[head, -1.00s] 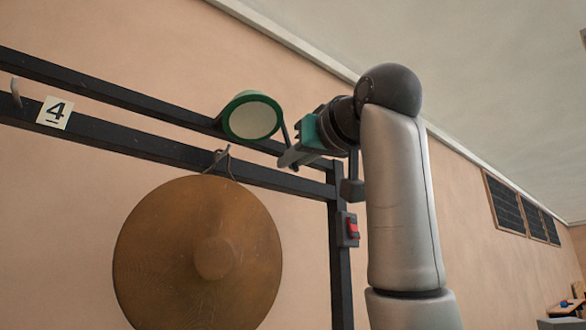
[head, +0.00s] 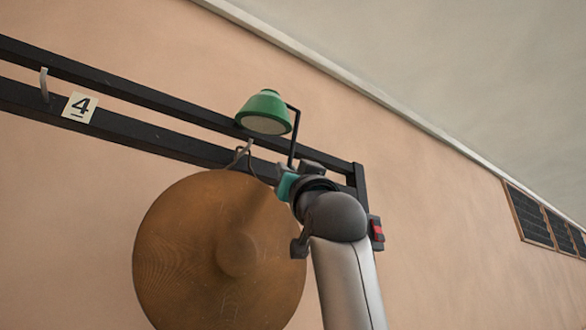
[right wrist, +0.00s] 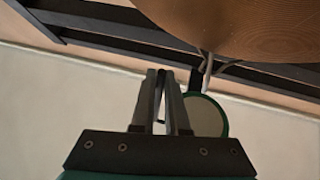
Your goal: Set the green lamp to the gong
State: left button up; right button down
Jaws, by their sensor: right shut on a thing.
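The green lamp (head: 266,107) has a cone-shaped green shade with a pale underside and a thin dark bent arm. In the head view its shade is just above the top of the gong, facing down and slightly forward. The bronze gong (head: 200,240) hangs by a cord from the black frame. My right gripper (head: 288,178) is just right of the gong's top edge, shut on the lamp's dark arm; its fingertips are largely hidden there. In the right wrist view the fingers (right wrist: 161,88) close around a dark rod, beside the lamp's pale face (right wrist: 205,116). My left gripper is out of view.
The black frame has two rails (head: 150,136) and a right post, with a red switch (head: 377,233) on it.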

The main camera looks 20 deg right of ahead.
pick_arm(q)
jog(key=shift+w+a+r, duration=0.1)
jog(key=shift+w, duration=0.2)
pick_arm(e)
jog(key=shift+w+a+r+m+t, duration=0.2)
jog(key=shift+w+m+t, duration=0.1)
jog(key=shift+w+t, duration=0.1)
jog(key=c, duration=0.9)
grip_release()
